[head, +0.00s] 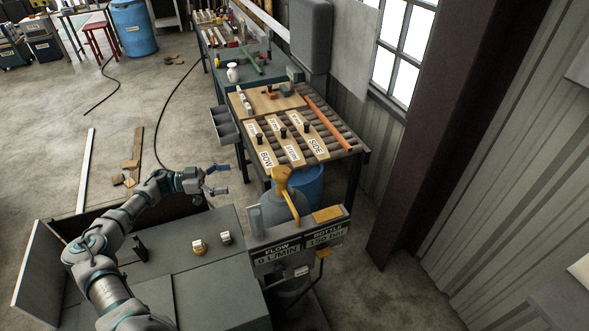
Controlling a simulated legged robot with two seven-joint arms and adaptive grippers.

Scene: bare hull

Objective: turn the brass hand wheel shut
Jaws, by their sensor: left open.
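A yellow-brass fitting (283,180) stands on top of a grey gas bottle (283,207) near the middle of the head view. It looks like the valve with the hand wheel, but I cannot make out the wheel's rim clearly. My left gripper (222,180) is open and empty, to the left of the fitting, with a clear gap between them. Its fingers point right, toward the bottle. A display panel (300,244) in front of the bottle reads FLOW 0 L/MIN and BOTTLE 150 bar. My right gripper is not in view.
A bench (354,150) with boards labelled BOW and SIDE stands behind the bottle, beside a blue drum (309,182). A grey-green cabinet top (190,270) with small knobs lies below my left arm. A dark steel column (420,130) rises at the right.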

